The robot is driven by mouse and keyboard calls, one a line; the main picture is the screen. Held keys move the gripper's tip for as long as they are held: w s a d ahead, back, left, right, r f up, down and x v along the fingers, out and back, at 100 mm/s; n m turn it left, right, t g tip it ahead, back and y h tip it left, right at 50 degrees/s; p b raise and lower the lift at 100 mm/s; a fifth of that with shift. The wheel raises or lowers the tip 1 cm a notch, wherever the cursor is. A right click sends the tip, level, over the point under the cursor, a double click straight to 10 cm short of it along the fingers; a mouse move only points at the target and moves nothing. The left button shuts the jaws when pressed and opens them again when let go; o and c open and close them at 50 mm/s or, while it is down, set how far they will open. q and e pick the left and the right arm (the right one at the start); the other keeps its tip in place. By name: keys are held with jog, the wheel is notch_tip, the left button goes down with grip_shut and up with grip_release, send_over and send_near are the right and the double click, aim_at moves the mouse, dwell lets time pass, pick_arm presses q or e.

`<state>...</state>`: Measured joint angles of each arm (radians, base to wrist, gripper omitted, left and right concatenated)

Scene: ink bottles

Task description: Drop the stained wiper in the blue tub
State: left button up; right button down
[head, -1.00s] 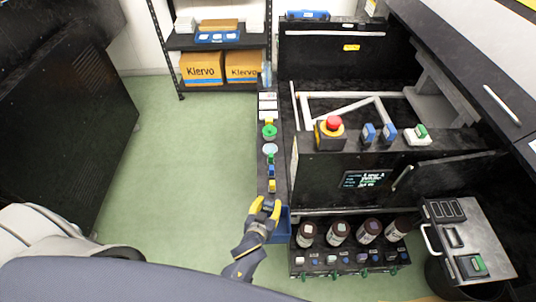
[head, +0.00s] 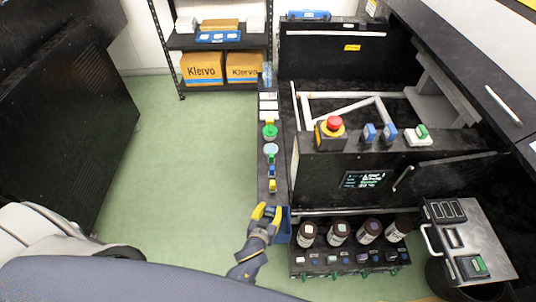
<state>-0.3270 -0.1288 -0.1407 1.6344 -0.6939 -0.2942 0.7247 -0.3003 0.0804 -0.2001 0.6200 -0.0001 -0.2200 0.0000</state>
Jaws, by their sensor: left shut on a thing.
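My left gripper (head: 267,211) is in the head view at the lower middle, by the front end of the narrow black ledge. Its yellow fingers are shut on a small dark thing between them. I cannot tell for sure whether that is the stained wiper, as it is mostly hidden. The blue tub (head: 284,227) is just right of and below the fingers, at the ledge's front end. It is partly covered by the gripper, and its inside does not show clearly. My right gripper is not in view.
Several dark bottles with white labels (head: 338,232) stand in a black rack right of the tub. Small green, blue and yellow items (head: 271,150) line the ledge. Open green floor (head: 190,150) lies to the left.

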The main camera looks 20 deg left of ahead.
pick_arm(q)
jog(key=o, duration=1.2)
jog(key=shift+s, duration=0.1)
jog(key=v, duration=0.7)
jog(key=shift+s+r, duration=0.1)
